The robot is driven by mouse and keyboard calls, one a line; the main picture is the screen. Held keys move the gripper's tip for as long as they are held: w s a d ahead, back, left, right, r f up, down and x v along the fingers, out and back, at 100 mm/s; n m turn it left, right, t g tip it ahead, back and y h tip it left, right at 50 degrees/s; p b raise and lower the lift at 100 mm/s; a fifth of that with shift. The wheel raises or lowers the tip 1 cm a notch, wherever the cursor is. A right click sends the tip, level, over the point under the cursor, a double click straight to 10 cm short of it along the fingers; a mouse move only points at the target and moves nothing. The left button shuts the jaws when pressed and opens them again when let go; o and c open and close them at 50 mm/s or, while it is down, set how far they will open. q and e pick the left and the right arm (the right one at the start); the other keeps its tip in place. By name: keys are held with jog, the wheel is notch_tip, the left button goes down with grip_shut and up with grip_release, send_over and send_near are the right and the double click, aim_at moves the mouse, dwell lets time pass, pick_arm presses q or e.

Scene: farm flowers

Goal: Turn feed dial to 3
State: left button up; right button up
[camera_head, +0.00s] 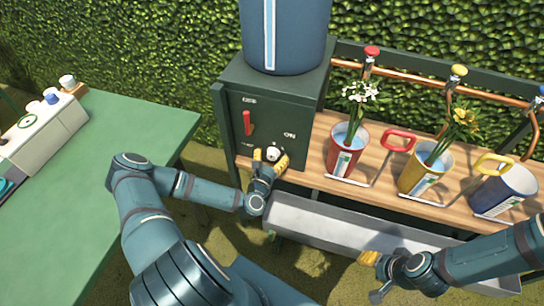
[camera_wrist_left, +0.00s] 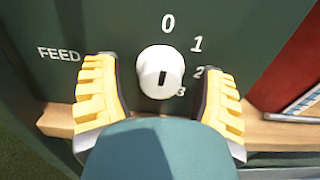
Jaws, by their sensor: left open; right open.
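The white feed dial (camera_wrist_left: 161,70) sits on the dark green box front (camera_wrist_left: 95,25), with FEED printed at its left and 0, 1, 2, 3 running from above it down its right side. A short black mark shows on its face, roughly vertical; which number it points to I cannot tell. The dial also shows in the head view (camera_head: 273,153). My left gripper (camera_head: 270,159) is open, its yellow fingers on either side of the dial with visible gaps in the left wrist view. My right gripper (camera_head: 372,275) is open and empty, low in front of the trough.
A red lever (camera_head: 248,123) and an ON label are on the same box, under a blue tank (camera_head: 285,35). Red, yellow and blue buckets (camera_head: 347,152) stand on the wooden shelf to the right. A metal trough (camera_head: 330,225) runs below. A green table (camera_head: 75,200) is at left.

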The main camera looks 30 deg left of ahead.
pick_arm(q)
jog(key=shift+w, duration=0.15)
jog(key=shift+c, duration=0.2)
grip_shut()
